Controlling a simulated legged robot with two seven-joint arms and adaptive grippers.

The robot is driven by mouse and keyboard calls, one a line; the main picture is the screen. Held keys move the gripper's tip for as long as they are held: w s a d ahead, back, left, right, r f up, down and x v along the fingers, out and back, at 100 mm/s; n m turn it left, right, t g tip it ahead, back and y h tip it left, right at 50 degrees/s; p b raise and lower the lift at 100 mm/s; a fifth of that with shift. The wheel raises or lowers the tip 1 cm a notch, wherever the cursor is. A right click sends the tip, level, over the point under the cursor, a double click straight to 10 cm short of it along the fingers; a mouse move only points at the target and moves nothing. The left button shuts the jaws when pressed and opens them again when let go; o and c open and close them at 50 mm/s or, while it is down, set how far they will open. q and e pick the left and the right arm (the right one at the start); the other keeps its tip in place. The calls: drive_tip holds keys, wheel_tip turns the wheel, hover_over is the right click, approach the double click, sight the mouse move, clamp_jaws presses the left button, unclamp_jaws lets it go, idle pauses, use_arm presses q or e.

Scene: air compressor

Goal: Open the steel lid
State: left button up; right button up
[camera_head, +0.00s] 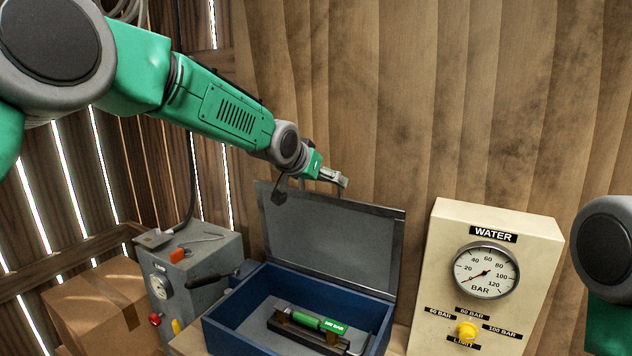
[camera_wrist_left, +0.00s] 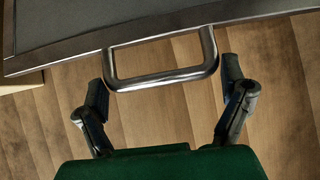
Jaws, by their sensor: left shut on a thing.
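The steel lid (camera_head: 330,237) of the blue box (camera_head: 235,330) stands raised at the back of the box in the head view, near upright, with the inside visible. Its grey panel also shows at the top of the left wrist view (camera_wrist_left: 90,25). The metal handle (camera_wrist_left: 165,80) sticks out from the lid's edge. My left gripper (camera_head: 312,184) is at the lid's top edge. My right gripper is out of view.
A green cylinder labelled in bar (camera_head: 318,322) lies inside the box. A cream WATER gauge panel (camera_head: 480,330) with a yellow knob stands right of it. A grey machine (camera_head: 205,262) and cardboard box (camera_head: 95,305) are at left. A wooden wall (camera_head: 450,100) is close behind.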

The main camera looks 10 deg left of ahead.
use_arm(q)
drive_tip(key=shift+d+f, duration=0.1)
drive_tip(key=shift+f, duration=0.5)
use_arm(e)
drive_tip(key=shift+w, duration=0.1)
use_arm(q)
drive_tip(key=o, duration=1.4)
drive_tip(key=shift+w, duration=0.35)
drive_tip(key=shift+s+r, duration=0.25)
drive_tip(key=shift+r, duration=0.15)
drive_tip(key=v, duration=1.1)
drive_tip(key=shift+w, duration=0.1)
